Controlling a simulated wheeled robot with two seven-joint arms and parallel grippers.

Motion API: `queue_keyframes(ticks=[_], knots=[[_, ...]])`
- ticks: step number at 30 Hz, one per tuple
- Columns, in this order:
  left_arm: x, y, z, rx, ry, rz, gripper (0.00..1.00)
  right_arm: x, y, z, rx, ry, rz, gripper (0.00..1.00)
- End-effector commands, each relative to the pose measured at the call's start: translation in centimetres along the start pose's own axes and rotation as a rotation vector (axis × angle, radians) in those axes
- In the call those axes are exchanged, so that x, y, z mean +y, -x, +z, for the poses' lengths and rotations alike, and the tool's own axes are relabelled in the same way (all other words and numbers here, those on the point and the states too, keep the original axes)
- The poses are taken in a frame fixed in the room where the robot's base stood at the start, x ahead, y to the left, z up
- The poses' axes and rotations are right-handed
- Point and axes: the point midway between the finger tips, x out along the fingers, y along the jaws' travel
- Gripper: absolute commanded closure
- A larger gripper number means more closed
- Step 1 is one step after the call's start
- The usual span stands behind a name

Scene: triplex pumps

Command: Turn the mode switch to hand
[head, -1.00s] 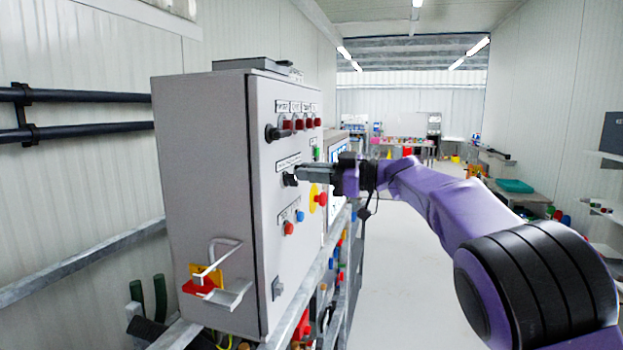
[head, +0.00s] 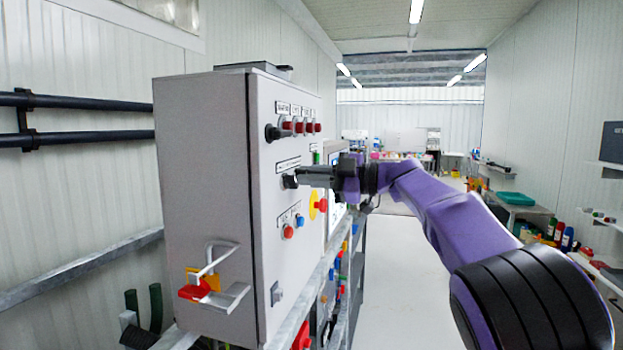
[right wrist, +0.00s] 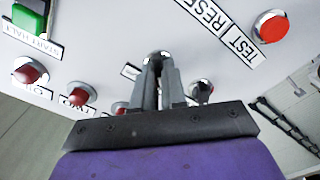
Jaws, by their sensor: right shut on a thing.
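The mode switch (head: 289,181) is a small black knob on the front of the grey control cabinet (head: 200,180), under a label strip. My right gripper (head: 299,177) reaches the panel from the right and is shut on the knob. In the right wrist view the two fingers (right wrist: 160,80) stand close together at the panel, with a small part of the knob (right wrist: 160,56) between their tips. The fingers hide most of the knob, so its pointing direction cannot be read. My left gripper is not in view.
Above the switch are a black rotary handle (head: 276,133) and a row of red lamps (head: 300,127). Close by are a red emergency button (head: 321,205) on yellow and red and blue buttons below. A padlock bracket (head: 215,275) juts from the cabinet side. The aisle floor (head: 395,270) is clear.

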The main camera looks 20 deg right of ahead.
Motion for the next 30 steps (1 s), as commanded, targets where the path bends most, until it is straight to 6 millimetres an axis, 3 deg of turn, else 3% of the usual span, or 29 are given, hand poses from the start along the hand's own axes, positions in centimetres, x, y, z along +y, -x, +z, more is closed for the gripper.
queue_keyframes(ticks=[7, 9, 10, 20, 23, 30], knots=[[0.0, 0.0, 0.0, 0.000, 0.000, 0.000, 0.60, 0.1, 0.0, 0.0, 0.000, 0.000, 0.001, 1.00], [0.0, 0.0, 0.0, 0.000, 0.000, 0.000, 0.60, 0.1, 0.0, 0.0, 0.000, 0.000, 0.001, 0.72], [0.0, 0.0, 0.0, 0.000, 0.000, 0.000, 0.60, 0.0, 0.0, 0.0, 0.000, 0.000, 0.001, 0.63], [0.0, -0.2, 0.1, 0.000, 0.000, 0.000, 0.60, 0.0, 0.3, 0.1, 0.000, 0.000, 0.001, 0.63], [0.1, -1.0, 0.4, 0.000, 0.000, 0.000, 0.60, -0.2, 1.8, 0.3, 0.000, 0.000, 0.002, 0.63], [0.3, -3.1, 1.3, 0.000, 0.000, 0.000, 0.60, -0.2, 7.6, 0.3, 0.000, 0.001, 0.003, 0.63]])
